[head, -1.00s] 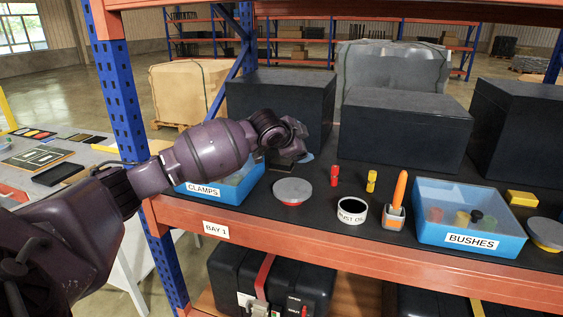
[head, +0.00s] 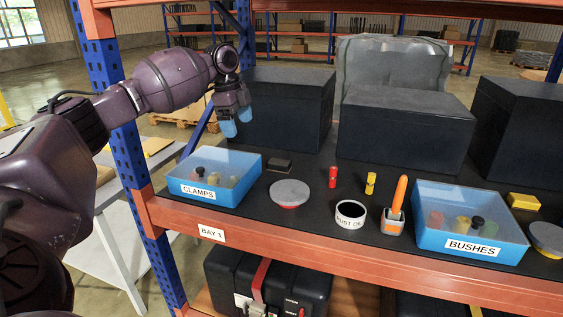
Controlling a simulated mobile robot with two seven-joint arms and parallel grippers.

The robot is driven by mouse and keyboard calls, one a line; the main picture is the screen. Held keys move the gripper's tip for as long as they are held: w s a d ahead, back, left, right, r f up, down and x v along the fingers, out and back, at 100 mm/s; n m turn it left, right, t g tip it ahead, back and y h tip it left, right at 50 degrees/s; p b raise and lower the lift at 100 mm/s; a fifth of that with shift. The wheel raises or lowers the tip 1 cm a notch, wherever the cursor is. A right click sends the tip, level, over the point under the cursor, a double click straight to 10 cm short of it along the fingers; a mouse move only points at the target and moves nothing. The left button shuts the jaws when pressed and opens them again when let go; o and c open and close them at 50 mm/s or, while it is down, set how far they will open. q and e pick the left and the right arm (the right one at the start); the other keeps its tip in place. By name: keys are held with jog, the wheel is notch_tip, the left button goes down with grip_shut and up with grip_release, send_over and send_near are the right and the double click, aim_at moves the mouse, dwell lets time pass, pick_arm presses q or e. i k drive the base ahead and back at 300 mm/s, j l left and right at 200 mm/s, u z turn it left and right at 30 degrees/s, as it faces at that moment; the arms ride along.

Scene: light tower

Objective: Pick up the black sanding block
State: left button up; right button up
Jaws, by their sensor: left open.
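The black sanding block appears to be the small flat dark block (head: 279,166) lying on the dark shelf mat, between the CLAMPS bin and the large dark boxes. My left gripper (head: 237,121) hangs with its blue fingertips pointing down, above and to the left of the block, apart from it. Its fingers are open and nothing shows between them. My right gripper is not in view.
The blue CLAMPS bin (head: 240,159) is left of the block. A grey disc (head: 290,192) lies in front of it. Red (head: 333,177) and yellow (head: 370,183) small items stand to the right. Large dark boxes (head: 285,105) stand behind.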

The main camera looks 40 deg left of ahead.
aim_at(277, 164)
jog(key=i+j, duration=0.2)
jog(key=i, duration=0.2)
jog(key=i+j, duration=0.2)
jog(key=i, duration=0.25)
